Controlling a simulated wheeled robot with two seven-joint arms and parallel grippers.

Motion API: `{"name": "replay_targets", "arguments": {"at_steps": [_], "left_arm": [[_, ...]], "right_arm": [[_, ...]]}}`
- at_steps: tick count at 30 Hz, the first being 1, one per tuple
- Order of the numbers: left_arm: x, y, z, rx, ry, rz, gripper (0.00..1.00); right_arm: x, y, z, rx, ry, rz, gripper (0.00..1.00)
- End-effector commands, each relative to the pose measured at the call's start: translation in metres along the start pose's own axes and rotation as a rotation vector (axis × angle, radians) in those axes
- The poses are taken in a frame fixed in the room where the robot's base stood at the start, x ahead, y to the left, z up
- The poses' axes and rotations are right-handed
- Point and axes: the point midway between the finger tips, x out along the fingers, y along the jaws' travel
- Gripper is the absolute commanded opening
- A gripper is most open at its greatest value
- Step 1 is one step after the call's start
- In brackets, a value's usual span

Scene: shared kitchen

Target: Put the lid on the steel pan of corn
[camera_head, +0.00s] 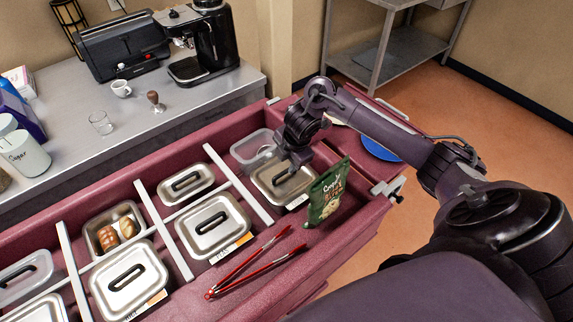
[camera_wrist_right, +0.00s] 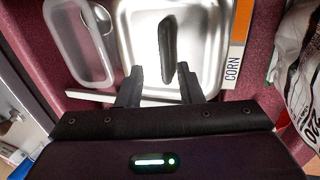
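The steel pan of corn (camera_head: 268,190) sits in the counter's right-hand section. Its steel lid (camera_wrist_right: 205,25) with a black bar handle (camera_wrist_right: 168,45) lies over it. In the wrist view the lid looks flat inside the rim by the CORN label (camera_wrist_right: 232,69); I cannot tell how fully it is seated. My right gripper (camera_wrist_right: 160,88) is open and empty, its two fingertips spread just short of the handle. In the head view the right gripper (camera_head: 293,163) is low over the lid and hides part of it. My left gripper is not in view.
A clear container (camera_head: 250,148) stands beside the corn pan. A green bag (camera_head: 326,196) stands close on its right. Red tongs (camera_head: 250,264) lie on the counter in front. Other lidded steel pans (camera_head: 212,222) and an open pan with bread rolls (camera_head: 97,221) are to the left.

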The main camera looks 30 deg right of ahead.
Motion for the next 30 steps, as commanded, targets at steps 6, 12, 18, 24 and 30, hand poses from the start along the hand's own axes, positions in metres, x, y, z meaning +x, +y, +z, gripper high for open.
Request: {"name": "replay_targets", "arguments": {"at_steps": [6, 12, 18, 24, 30], "left_arm": [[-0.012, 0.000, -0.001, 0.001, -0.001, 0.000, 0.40], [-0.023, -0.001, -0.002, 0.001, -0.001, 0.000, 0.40], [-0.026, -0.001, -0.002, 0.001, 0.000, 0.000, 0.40], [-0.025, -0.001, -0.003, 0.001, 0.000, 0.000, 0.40], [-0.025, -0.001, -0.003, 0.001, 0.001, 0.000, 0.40]], "right_arm": [[-0.057, 0.003, 0.002, -0.004, -0.006, 0.005, 0.33], [-0.085, 0.001, 0.001, -0.003, -0.003, 0.002, 0.33], [-0.094, 0.000, 0.000, -0.001, 0.000, -0.001, 0.33], [-0.093, -0.001, 0.000, 0.000, 0.001, -0.001, 0.33], [-0.093, -0.001, 0.000, 0.000, 0.000, -0.001, 0.33]]}}
